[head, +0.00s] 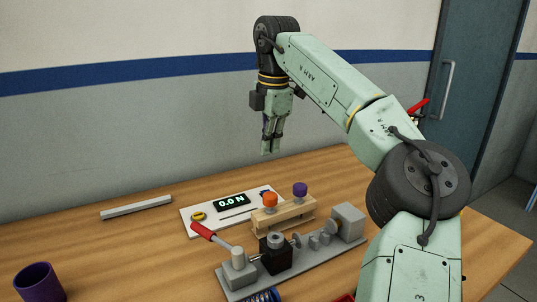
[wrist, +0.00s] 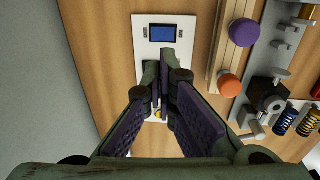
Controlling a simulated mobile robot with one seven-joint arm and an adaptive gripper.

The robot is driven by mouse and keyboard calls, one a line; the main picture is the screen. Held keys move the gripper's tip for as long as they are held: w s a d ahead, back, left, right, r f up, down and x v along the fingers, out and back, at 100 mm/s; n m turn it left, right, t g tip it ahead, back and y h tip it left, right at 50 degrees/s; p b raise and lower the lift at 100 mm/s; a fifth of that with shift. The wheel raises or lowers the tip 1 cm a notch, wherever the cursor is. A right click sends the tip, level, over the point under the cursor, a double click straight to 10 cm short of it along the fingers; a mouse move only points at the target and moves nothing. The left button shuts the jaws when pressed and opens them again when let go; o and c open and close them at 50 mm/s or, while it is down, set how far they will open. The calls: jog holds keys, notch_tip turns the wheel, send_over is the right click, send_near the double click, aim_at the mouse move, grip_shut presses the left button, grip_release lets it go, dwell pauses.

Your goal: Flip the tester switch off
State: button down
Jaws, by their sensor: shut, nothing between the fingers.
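The tester is a white panel (head: 228,222) on the table, with a lit display (head: 231,203) reading 0.0 N. A yellow part (head: 199,215) sits at its left end and a small blue part at its right end. I cannot tell for sure which part is the switch. In the wrist view the panel (wrist: 143,47) lies beyond my fingers, with a blue screen (wrist: 162,33) at the top; the fingers hide much of its middle. My gripper (head: 270,152) points down, shut and empty, well above the table behind the panel.
A wooden rack (head: 284,216) with orange and purple knobs stands beside the panel. In front is a grey fixture (head: 345,241) with a red-handled lever (head: 201,230). A purple cup (head: 40,283) and a grey bar (head: 136,207) are at left. Table between them is clear.

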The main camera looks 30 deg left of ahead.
jog(key=f, duration=0.4)
jog(key=a+f+p, duration=0.1)
jog(key=f, duration=0.7)
jog(key=shift+w+a+p, duration=0.15)
jog(key=shift+w+p, duration=0.2)
jog(key=shift+w, duration=0.05)
jog(key=shift+w+a+f, duration=0.15)
jog(key=shift+a+f, duration=0.05)
jog(key=shift+f, duration=0.15)
jog(key=shift+d+f, duration=0.1)
jog(key=shift+f, duration=0.05)
jog(key=shift+s+d+f+b, duration=0.15)
jog(key=shift+s+d+b, duration=0.15)
jog(key=shift+b, duration=0.2)
jog(key=shift+s+d, duration=0.25)
jog(key=shift+d, duration=0.1)
